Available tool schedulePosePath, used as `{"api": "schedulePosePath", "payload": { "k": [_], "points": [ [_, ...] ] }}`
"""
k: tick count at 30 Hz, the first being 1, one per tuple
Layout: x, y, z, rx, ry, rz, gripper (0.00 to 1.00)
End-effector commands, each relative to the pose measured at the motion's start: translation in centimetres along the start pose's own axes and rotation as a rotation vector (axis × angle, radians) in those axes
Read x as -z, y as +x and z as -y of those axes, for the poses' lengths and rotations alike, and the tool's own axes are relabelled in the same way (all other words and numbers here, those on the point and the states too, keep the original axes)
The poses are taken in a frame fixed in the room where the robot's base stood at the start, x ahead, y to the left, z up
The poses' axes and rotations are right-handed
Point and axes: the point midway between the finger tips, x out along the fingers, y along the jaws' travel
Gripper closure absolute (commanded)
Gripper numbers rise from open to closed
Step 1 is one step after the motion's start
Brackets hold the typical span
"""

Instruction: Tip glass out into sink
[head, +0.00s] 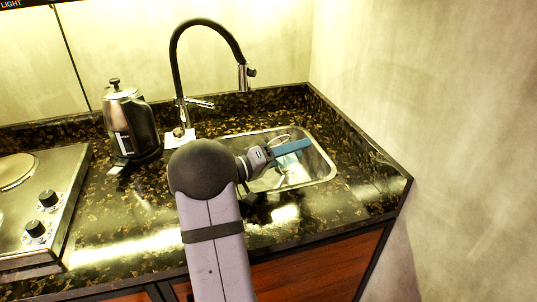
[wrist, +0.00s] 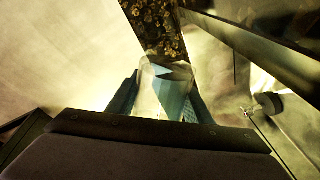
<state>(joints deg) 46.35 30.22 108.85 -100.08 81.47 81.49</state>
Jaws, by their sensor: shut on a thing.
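The clear glass (wrist: 163,90) is held between the two fingers of my gripper (wrist: 160,100) in the wrist view. My gripper is shut on it. In the head view my gripper (head: 290,148) is above the sink (head: 318,178), with its blue finger toward the right. The glass is hard to make out there; a faint clear outline shows beside the finger. My arm and wrist hide the sink's left and near parts. I cannot tell whether anything is inside the glass, or exactly how far it is tilted.
A black tap (head: 178,75) arches up behind the sink, its spray head hanging at the back. A kettle (head: 132,125) stands left of the tap. A hob (head: 40,210) is at far left. A bare wall (head: 430,100) rises close on the right. The dark speckled counter (head: 120,225) is clear in front.

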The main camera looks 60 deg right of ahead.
Motion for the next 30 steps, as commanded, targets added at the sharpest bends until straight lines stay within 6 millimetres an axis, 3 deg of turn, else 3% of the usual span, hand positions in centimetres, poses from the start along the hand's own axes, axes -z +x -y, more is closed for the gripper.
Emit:
{"api": "schedulePosePath", "payload": {
  "k": [30],
  "points": [
    [-0.09, -0.09, 0.2, -0.001, -0.137, -0.001, 0.85]
  ]
}}
